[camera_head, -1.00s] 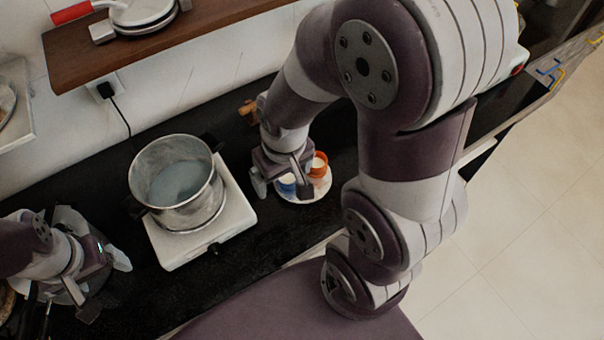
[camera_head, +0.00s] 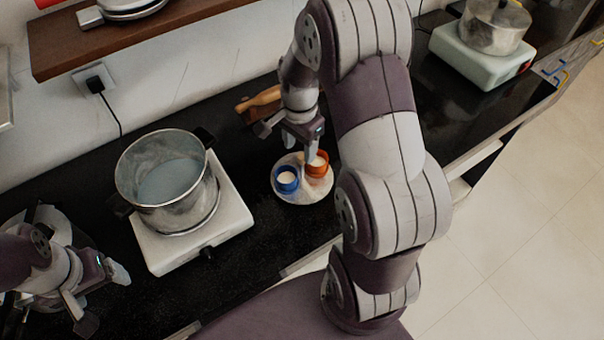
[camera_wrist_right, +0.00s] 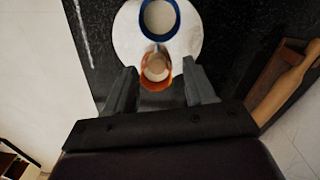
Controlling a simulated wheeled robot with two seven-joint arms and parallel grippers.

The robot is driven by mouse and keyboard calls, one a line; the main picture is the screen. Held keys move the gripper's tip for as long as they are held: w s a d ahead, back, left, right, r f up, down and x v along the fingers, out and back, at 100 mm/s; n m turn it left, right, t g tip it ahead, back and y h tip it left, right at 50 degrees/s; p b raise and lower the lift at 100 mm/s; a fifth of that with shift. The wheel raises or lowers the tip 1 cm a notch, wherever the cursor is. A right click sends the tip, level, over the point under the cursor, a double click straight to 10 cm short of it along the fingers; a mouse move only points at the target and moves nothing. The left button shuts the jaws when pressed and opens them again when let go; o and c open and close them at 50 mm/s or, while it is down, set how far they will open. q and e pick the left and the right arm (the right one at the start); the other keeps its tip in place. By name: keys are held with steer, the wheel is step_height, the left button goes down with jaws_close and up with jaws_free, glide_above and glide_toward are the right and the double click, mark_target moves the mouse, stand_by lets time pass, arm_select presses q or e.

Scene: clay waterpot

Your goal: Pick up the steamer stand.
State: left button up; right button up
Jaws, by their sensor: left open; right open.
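The steamer stand appears to be the round whitish plate (camera_head: 304,197) on the dark counter, carrying a blue-rimmed cup (camera_head: 286,180) and an orange cup (camera_head: 317,166) with pale contents. A small post shows between the cups in the right wrist view. My right gripper (camera_head: 289,143) is open, just behind the stand in the head view. In the right wrist view its fingers (camera_wrist_right: 160,84) lie either side of the orange cup (camera_wrist_right: 155,84), with visible gaps; I cannot tell the height. My left gripper (camera_head: 102,298) is open and empty at the lower left, away from the stand.
A metal pot (camera_head: 172,190) of liquid sits on a white stove (camera_head: 228,213) left of the stand. A wooden-handled object (camera_head: 260,100) lies behind it. A second pot (camera_head: 493,30) on a pale stove (camera_head: 470,62) stands at the upper right. Counter in front of the stand is clear.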

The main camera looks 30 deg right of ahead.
mark_target(302, 163)
steer(key=f, duration=0.6)
steer(key=shift+s+d+f, duration=0.15)
steer(key=shift+s+d, duration=0.05)
steer(key=shift+s, duration=0.05)
steer(key=shift+w+f, duration=0.1)
steer(key=shift+f, duration=0.15)
jaws_close()
